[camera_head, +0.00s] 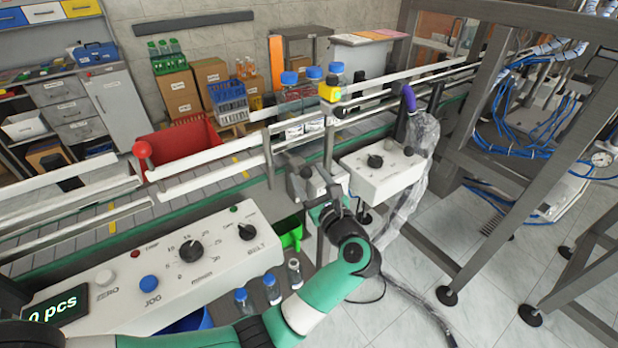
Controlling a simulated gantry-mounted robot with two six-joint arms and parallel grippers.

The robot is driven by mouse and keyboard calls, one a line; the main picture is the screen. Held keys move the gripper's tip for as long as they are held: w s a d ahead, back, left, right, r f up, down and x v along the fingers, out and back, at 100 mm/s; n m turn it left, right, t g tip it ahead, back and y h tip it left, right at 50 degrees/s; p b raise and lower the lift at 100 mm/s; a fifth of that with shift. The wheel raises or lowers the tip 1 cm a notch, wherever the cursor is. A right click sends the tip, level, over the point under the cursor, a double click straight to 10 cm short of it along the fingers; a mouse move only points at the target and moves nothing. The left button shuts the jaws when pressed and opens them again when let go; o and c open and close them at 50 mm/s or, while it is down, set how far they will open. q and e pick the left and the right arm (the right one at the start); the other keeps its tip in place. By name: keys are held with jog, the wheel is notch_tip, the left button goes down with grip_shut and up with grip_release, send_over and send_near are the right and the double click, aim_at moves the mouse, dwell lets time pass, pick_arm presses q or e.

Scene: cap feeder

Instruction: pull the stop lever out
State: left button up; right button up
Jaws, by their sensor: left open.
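A red ball knob (141,149) sits at the end of a rail on the near side of the conveyor at left; I cannot tell for certain whether it is the stop lever. My left gripper (322,193) is right of centre, at the end of a green and black arm. It is open, close below and beside a grey bracket with a dark knob (306,173) at the near conveyor edge. I cannot tell whether they touch. The arm hides part of the floor and stand behind it. My right gripper is not in view.
A control panel (190,262) with dials and buttons stands at front left. Blue-capped bottles (290,95) stand between the conveyor rails. A metal frame (535,170) fills the right.

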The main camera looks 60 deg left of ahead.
pick_arm(q)
grip_shut()
dwell(1.3)
